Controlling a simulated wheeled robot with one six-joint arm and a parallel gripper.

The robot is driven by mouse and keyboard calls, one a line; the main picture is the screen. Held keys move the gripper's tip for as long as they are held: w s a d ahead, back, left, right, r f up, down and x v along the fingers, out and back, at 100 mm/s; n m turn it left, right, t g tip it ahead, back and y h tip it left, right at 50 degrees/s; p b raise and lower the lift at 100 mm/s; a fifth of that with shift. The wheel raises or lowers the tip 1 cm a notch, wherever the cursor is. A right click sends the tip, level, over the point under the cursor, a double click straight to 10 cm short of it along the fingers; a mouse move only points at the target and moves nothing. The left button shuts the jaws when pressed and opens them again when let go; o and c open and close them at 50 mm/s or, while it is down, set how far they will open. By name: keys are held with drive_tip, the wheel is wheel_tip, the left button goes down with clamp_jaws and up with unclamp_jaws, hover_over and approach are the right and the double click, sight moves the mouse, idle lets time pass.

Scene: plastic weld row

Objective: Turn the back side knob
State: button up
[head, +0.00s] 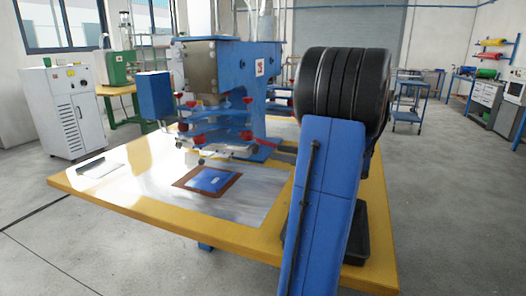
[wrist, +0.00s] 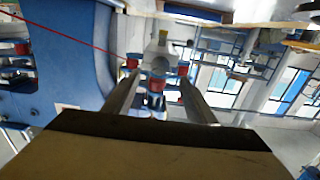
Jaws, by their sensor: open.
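The blue welding press (head: 228,72) stands on the yellow-edged table (head: 120,206), with several red knobs around its blue clamp plates. One red knob (head: 248,100) shows on the upper plate; I cannot tell for sure which is the back side knob. My gripper (wrist: 160,78) is open in the wrist view, its two metal fingers reaching toward the press. A red knob (wrist: 155,85) appears between the fingers, with others close to the tips; contact cannot be told. In the head view my blue arm crosses the right side, and the gripper cannot be made out clearly.
A blue pad on a brown sheet (head: 209,181) lies on the table before the press. A dark flat item (head: 99,168) lies at the left. A white cabinet (head: 64,112) and a green machine (head: 117,66) stand behind left.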

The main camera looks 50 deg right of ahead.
sight(257, 149)
drive_tip(key=x, duration=0.7)
drive_tip(key=shift+w+a, duration=0.1)
drive_tip(key=shift+w, duration=0.1)
drive_tip(key=c, duration=1)
drive_tip(key=shift+c, duration=0.2)
